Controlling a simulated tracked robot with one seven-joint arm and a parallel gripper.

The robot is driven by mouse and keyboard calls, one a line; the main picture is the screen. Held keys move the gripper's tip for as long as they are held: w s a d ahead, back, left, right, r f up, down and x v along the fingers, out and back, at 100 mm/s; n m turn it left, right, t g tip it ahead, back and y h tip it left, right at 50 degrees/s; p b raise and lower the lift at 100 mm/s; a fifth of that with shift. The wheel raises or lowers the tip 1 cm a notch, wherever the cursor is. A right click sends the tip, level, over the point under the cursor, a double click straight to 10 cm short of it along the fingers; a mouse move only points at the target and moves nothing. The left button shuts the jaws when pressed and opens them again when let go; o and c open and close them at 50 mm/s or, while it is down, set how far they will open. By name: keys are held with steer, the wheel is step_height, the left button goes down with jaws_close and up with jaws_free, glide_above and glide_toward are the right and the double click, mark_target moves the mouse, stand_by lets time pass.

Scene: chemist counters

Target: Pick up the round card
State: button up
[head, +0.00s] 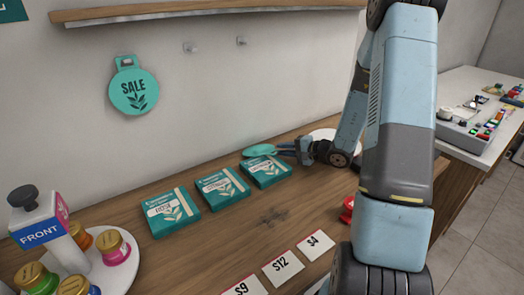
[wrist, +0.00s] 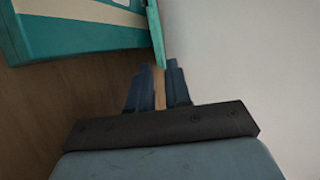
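A teal round card (head: 258,151) lies nearly flat, level with the far edge of the third teal box. In the wrist view the card (wrist: 156,35) shows almost edge-on, just beyond and between the fingertips. My gripper (head: 283,149) reaches in from the right, with its fingertips at the card's near end. In the wrist view the fingers of my gripper (wrist: 158,72) are close together with a narrow gap, and they look shut on the card's end. The exact contact is hard to see. Another round card (head: 134,90), teal and marked SALE, hangs on the wall.
Three teal boxes (head: 171,212) stand in a row on the wooden counter (head: 190,262). Price cards (head: 283,267) lie in front. A round stand with coloured jars (head: 114,247) is at left.

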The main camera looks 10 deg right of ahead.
mark_target(261, 150)
steer(key=x, duration=0.4)
steer(key=shift+w+a, duration=0.2)
jaws_close()
